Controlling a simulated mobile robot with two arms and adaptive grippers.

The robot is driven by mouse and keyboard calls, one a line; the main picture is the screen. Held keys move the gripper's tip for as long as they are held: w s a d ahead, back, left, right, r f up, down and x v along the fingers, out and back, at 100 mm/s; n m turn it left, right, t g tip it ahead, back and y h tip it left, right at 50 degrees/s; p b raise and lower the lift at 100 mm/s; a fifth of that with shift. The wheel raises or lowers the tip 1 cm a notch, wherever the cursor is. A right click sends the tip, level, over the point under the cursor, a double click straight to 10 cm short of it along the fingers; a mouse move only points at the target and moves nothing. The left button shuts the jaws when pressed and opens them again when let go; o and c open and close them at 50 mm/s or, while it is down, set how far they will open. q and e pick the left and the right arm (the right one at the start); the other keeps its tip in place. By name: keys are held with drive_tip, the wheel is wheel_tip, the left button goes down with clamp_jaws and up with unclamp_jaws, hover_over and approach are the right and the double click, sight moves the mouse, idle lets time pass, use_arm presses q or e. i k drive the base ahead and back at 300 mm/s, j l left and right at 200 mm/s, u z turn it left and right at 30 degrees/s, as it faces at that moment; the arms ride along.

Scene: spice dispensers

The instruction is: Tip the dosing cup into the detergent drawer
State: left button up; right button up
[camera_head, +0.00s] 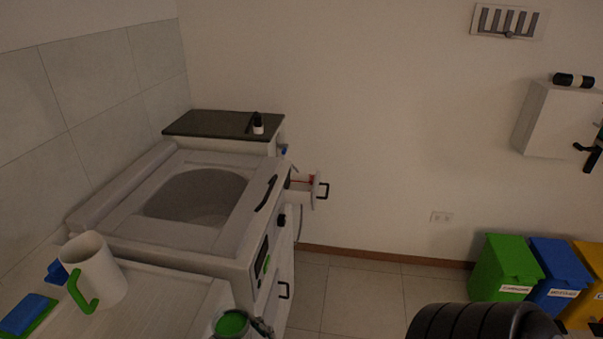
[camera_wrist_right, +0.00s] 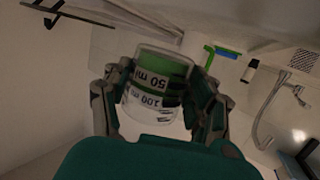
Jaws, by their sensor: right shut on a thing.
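The dosing cup (camera_head: 231,324) is a clear cup with green contents, at the bottom edge of the head view. My right gripper (camera_head: 258,328) is shut on it; little of the gripper shows there. In the right wrist view the cup (camera_wrist_right: 155,88) sits between both fingers of my right gripper (camera_wrist_right: 163,95), with 50 ml and 100 ml marks on its wall. The detergent drawer (camera_head: 303,192) appears to be the white pulled-out part with a black handle and something red in it, right of the white machine (camera_head: 178,247). My left gripper is not in view.
A white jug with a green handle (camera_head: 97,272) and a blue-green sponge (camera_head: 26,315) stand on the counter left of the cup. A small dark bottle (camera_head: 257,123) is on the dark top behind the machine. Coloured bins (camera_head: 505,268) stand at the right. Floor between is clear.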

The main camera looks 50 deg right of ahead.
sight(303, 190)
drive_tip(key=l+u, duration=0.15)
drive_tip(key=l, duration=0.9)
drive_tip(key=l+u, duration=0.1)
drive_tip(key=l, duration=0.95)
drive_tip(key=k, duration=0.05)
